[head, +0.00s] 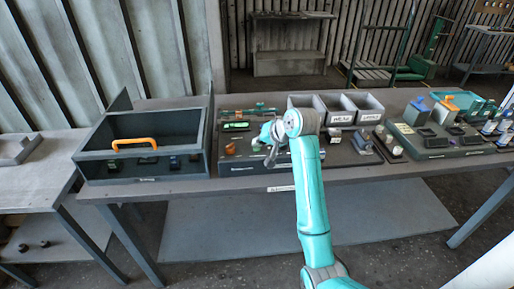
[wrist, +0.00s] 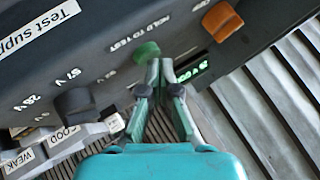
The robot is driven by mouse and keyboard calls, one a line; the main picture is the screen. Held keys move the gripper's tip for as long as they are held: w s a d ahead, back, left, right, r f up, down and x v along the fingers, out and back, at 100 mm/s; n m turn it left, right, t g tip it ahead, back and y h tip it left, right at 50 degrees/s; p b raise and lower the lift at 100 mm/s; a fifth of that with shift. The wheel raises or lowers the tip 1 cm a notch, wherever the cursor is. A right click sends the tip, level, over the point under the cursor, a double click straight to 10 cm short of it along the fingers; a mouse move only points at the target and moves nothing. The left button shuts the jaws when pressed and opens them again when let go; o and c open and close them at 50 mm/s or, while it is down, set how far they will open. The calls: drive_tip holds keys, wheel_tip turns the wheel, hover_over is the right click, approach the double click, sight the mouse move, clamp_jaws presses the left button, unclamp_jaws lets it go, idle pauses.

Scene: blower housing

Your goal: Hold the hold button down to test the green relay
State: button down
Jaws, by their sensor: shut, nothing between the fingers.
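The test supply box (wrist: 110,60) fills the upper part of the wrist view. Its green button (wrist: 147,52) sits by the words HOLD TO TEST. My gripper (wrist: 160,64) is shut and empty, its fingertips right at the green button's edge; I cannot tell whether they press it. A lit green display (wrist: 194,71) is beside the fingers. A dark knob (wrist: 75,103) is by the voltage marks, and an orange part (wrist: 222,20) is at upper right. In the head view my gripper (head: 268,152) is over the middle of the bench. I cannot make out the green relay.
A dark open box (head: 92,156) with an orange handle (head: 134,143) stands on the left. Grey bins (head: 341,117) are behind, right of my arm. Blocks marked GOOD and WEAK (wrist: 32,157) lie beside the supply. A dark panel (head: 440,152) with several parts is at right.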

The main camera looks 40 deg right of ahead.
drive_tip(key=shift+r, duration=0.7)
drive_tip(key=shift+r, duration=2.5)
